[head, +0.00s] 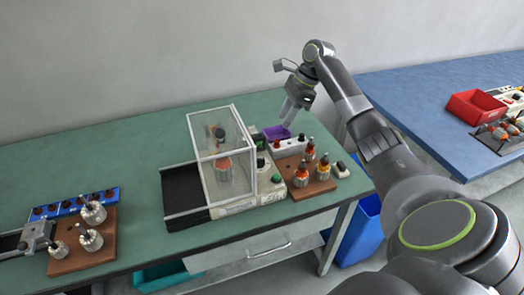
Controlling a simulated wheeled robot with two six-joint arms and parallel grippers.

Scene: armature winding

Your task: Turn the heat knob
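A machine with a clear-walled guard box (222,150) stands on the green bench. Its pale base (236,205) carries a green round knob or button (277,172) on its right part, with small dark controls close by. I cannot tell which control is the heat knob. My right gripper (287,118) hangs over the bench behind and right of the guard box, pointing down near a purple tray (276,132). It is apart from the green control. Its fingers are too small to tell open from shut.
A brown board (318,186) with several orange-and-copper armatures sits right of the machine. Another brown board (72,262) with grey armatures lies at the left, by a blue rack (62,208). A blue table (420,90) with a red bin (474,107) stands right.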

